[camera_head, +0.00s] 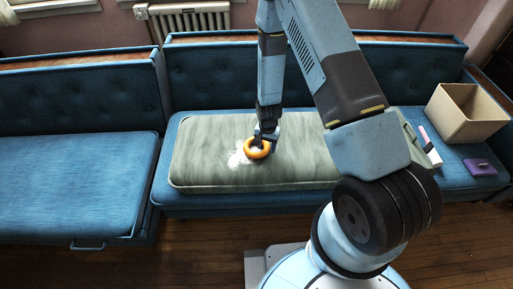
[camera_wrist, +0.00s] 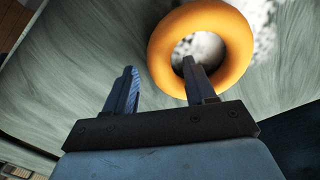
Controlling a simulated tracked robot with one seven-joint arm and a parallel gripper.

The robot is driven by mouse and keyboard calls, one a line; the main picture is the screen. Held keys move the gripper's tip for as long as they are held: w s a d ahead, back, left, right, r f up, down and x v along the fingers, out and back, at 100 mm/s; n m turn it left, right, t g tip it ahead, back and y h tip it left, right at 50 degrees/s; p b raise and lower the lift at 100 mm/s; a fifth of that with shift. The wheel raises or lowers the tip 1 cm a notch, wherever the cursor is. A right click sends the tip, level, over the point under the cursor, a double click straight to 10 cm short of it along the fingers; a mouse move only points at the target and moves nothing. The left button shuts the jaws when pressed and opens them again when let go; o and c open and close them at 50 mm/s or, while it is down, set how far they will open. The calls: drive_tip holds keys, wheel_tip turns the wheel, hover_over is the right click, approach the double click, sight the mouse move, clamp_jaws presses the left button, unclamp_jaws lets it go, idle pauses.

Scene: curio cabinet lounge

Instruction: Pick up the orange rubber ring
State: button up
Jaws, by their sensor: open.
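The orange rubber ring (camera_head: 257,154) is at the middle of the long grey-green cushion (camera_head: 205,165) on the blue bench, by a white patch. In the wrist view the ring (camera_wrist: 240,45) is large at the upper right. My gripper (camera_head: 264,140) is right at the ring in the head view and partly covers it. In the wrist view my gripper (camera_wrist: 159,67) is open. Its right fingertip overlaps the ring's hole and its left fingertip lies outside the rim, so the near left rim appears between them. I cannot tell whether either finger touches it.
A tan ribbed box (camera_head: 462,117), a purple flat item (camera_head: 480,167) and a pink-and-white item (camera_head: 430,146) stand on the bench's right part. The blue left bench seat (camera_head: 75,180) is empty. The bench backrest runs behind the cushion.

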drive_tip(key=shift+f, duration=0.3)
clamp_jaws()
idle(0.4)
